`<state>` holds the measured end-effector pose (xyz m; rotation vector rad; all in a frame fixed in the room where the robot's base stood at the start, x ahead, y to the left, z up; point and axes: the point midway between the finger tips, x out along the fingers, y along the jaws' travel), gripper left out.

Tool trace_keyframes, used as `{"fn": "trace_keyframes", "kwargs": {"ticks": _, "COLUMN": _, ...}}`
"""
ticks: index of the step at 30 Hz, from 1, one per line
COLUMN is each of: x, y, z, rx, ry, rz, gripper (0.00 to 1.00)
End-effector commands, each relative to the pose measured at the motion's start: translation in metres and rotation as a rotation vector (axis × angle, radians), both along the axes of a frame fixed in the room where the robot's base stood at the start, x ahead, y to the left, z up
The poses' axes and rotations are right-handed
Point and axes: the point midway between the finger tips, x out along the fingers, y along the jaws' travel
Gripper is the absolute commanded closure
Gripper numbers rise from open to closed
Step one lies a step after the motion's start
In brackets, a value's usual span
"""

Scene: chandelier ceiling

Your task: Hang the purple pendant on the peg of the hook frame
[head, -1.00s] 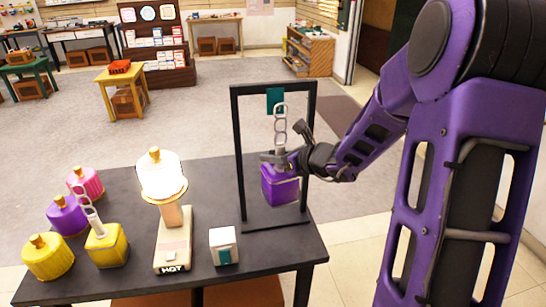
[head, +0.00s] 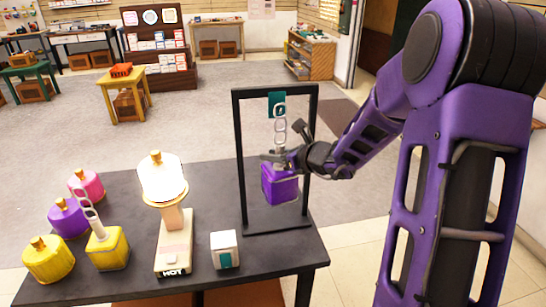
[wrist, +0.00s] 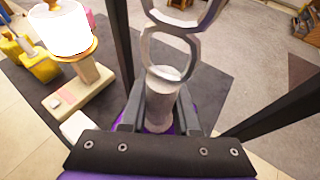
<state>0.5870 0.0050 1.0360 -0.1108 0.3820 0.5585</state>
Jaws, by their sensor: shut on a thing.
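The purple pendant (head: 279,184) is a purple block with a grey stem and a chain of pale rings above it. My gripper (head: 284,158) is shut on its stem (wrist: 163,98) and holds it upright above the table, within the outline of the black hook frame (head: 241,160). The chain's top ring (head: 279,110) lies over the teal plate (head: 275,98) at the frame's top bar in the head view. The peg cannot be made out, so I cannot tell whether the ring is around it. In the wrist view the rings (wrist: 172,50) rise above the fingers.
The dark table (head: 130,215) bears a lit lamp-like heater (head: 174,240), a white and teal cube (head: 224,250), a yellow pendant (head: 107,248) with a chain, and several purple, pink and yellow round containers at left. The table's middle behind the heater is clear.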

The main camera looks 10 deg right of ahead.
Motion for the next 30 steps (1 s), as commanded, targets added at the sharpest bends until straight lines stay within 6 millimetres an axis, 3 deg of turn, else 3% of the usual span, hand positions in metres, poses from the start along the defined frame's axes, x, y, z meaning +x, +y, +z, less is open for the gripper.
{"fn": "trace_keyframes", "kwargs": {"ticks": 30, "x": 0.02, "y": 0.0, "z": 0.001, "rx": 0.001, "ry": -0.003, "rz": -0.001, "gripper": 1.0}}
